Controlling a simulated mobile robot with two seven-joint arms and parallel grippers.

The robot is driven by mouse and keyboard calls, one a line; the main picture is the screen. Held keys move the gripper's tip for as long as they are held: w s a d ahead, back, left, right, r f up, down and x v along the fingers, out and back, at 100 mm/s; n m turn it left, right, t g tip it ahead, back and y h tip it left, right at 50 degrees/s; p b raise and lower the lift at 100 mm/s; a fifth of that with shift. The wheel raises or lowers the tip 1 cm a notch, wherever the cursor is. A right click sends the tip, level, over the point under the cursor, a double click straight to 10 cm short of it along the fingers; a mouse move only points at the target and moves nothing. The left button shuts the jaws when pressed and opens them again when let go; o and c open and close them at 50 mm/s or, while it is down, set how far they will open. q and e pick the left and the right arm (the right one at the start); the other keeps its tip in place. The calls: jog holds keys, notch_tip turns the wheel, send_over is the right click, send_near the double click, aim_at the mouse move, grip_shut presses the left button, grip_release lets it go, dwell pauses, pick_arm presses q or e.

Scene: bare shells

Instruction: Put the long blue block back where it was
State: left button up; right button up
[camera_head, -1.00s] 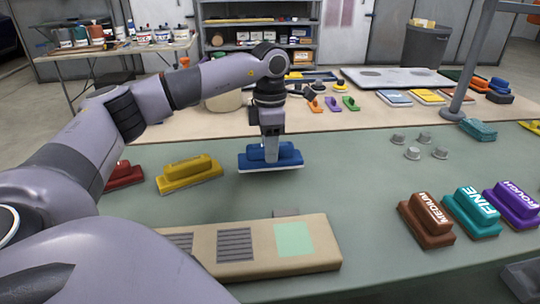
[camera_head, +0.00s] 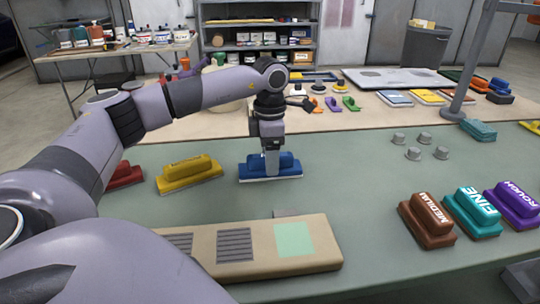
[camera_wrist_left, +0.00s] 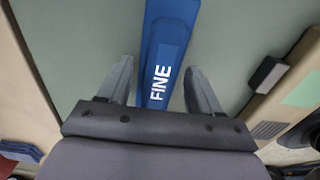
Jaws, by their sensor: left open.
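The long blue block (camera_head: 258,173) rests on the green table top, in line with the yellow block (camera_head: 189,173) and red block (camera_head: 124,176) to its left. In the left wrist view the blue block (camera_wrist_left: 166,50) shows the word FINE and lies lengthwise between the two fingers. My left gripper (camera_head: 271,170) is down at the block from above. In the left wrist view the left gripper (camera_wrist_left: 158,85) is open, with a gap on each side of the block. My right gripper is not in view.
A tan board (camera_head: 265,262) with dark grilles and a pale green patch lies in front. Brown (camera_head: 428,220), teal (camera_head: 472,212) and purple (camera_head: 513,205) blocks stand at the right. Small grey knobs (camera_head: 413,153) stand behind them. Green table is clear between.

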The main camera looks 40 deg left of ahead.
pick_arm(q)
notch_tip(320, 180, up, 12)
jog(key=shift+r+p, duration=0.15)
jog(key=shift+p, duration=0.25)
dwell(0.5)
